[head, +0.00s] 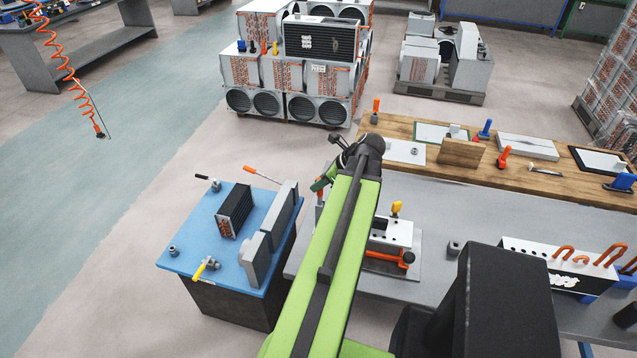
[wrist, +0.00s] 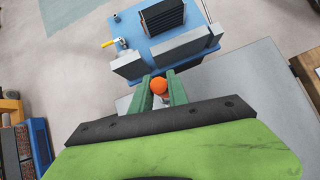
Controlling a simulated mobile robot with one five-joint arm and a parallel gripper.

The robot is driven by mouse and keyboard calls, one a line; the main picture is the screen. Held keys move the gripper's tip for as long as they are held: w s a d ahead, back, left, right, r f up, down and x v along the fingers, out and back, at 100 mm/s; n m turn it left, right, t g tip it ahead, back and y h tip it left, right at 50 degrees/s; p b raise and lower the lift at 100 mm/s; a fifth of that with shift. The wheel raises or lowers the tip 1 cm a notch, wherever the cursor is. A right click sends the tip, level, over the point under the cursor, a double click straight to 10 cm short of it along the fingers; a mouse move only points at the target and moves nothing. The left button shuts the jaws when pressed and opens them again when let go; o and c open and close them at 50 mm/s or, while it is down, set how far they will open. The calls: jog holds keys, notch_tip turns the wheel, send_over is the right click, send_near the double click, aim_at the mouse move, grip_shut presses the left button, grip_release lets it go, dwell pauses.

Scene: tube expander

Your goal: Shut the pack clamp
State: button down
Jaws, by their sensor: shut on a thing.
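My gripper (wrist: 160,82) is shut on an orange knob (wrist: 159,86), seen between its two green fingers in the wrist view. In the head view my gripper (head: 323,181) is left of the arm, with a bit of orange just below it. The clamp body under the knob is mostly hidden, so I cannot tell its angle. A white fixture (head: 398,233) with a yellow knob (head: 396,208) and an orange part (head: 400,258) stands on the grey table, partly behind my arm. I cannot tell for sure which clamp is the pack clamp.
A blue-topped stand (head: 195,240) at left carries a black finned coil (head: 234,210), grey blocks (head: 268,240), an orange-handled lever (head: 262,175) and a yellow-handled clamp (head: 204,267). A wooden shelf (head: 470,175) with several tools lies behind the grey table.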

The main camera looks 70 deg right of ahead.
jog(key=shift+s+a, duration=0.1)
jog(key=c, duration=1.3)
grip_release()
jog(key=shift+s+r, duration=0.1)
jog(key=shift+s, duration=0.05)
jog(key=shift+s+r+p, duration=0.15)
jog(key=shift+r+p, duration=0.2)
jog(key=shift+p, duration=0.05)
jog(key=p+v, duration=1.3)
jog(key=v, duration=0.3)
jog(key=shift+s+r, duration=0.15)
jog(key=shift+s, duration=0.05)
